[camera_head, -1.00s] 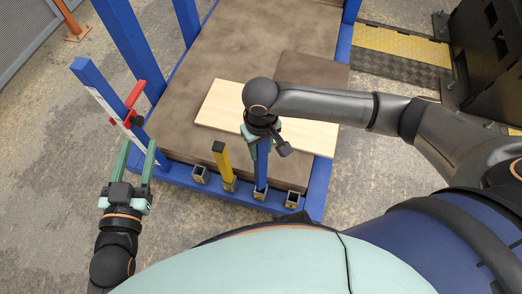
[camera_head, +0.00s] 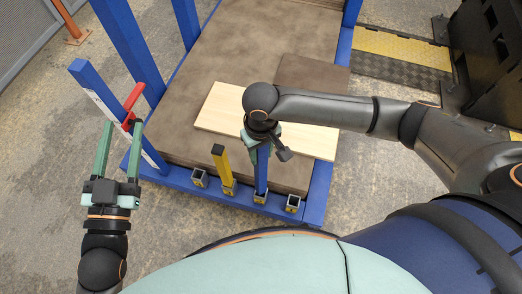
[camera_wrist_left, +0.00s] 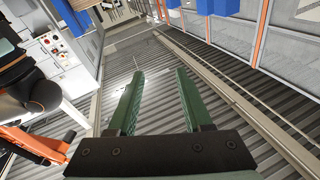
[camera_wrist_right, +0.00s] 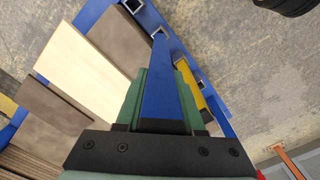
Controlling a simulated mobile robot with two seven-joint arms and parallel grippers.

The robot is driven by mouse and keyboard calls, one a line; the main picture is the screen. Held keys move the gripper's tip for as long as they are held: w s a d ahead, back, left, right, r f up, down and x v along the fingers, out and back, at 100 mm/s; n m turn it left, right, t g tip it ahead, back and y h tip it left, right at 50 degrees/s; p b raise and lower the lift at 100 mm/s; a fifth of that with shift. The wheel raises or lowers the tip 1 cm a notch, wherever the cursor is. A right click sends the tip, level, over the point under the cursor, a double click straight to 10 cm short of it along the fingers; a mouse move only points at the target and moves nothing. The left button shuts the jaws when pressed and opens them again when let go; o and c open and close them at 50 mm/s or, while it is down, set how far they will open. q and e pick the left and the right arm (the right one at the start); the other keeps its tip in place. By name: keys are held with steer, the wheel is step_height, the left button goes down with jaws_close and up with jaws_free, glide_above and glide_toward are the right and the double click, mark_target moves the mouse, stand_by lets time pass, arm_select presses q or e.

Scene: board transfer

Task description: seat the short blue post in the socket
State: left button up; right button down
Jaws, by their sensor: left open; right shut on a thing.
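The short blue post (camera_head: 262,172) stands about upright in my right gripper (camera_head: 261,150), with its lower end at the third socket from the left (camera_head: 260,197) on the blue rail. How deep it sits in that socket I cannot tell. The post also shows between the fingers in the right wrist view (camera_wrist_right: 160,95). My left gripper (camera_head: 122,124) is open and empty, left of the platform, near the tall blue upright with the red clamp. Its open fingers also show in the left wrist view (camera_wrist_left: 158,92).
A yellow post (camera_head: 222,166) with a black top stands in the socket beside it. Empty sockets are at the left end (camera_head: 199,178) and right end (camera_head: 293,204) of the row. A pale board (camera_head: 215,107) lies on the brown platform (camera_head: 230,50). The red clamp (camera_head: 133,99) is near my left fingers.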

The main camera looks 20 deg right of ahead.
arm_select(q)
steer(key=shift+f+g, duration=0.3)
steer(key=shift+f, duration=0.2)
arm_select(e)
steer(key=shift+f, duration=0.25)
steer(key=shift+f, duration=0.15)
steer(key=c, duration=0.5)
jaws_free()
arm_select(q)
steer(key=shift+w+a+f+n+y, duration=0.1)
steer(key=shift+f+n+y, duration=0.25)
steer(key=shift+f, duration=0.3)
